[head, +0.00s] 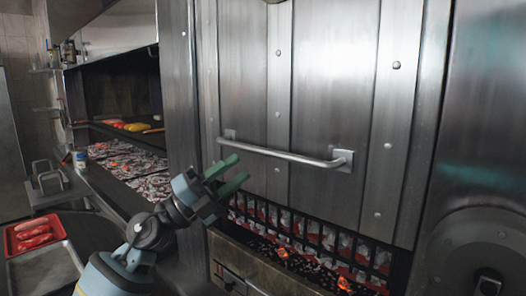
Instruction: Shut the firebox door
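The firebox door (330,90) is a large riveted steel panel that fills the middle of the head view. A horizontal bar handle (280,154) is fixed across its lower part. Below the door's lower edge is an opening where a dark grate (310,236) and glowing coals (283,253) show. My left gripper (238,168) has green fingers spread apart with nothing between them. It is in front of the door, just below the left part of the handle; I cannot tell whether it touches. My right gripper is not in view.
A steel drawer front (250,268) juts out below the opening. At left, a grill bed of embers (130,168) has food on a rack (131,127) above it. A red tray of meat (34,233) stands at lower left. A round steel hub (488,270) is at lower right.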

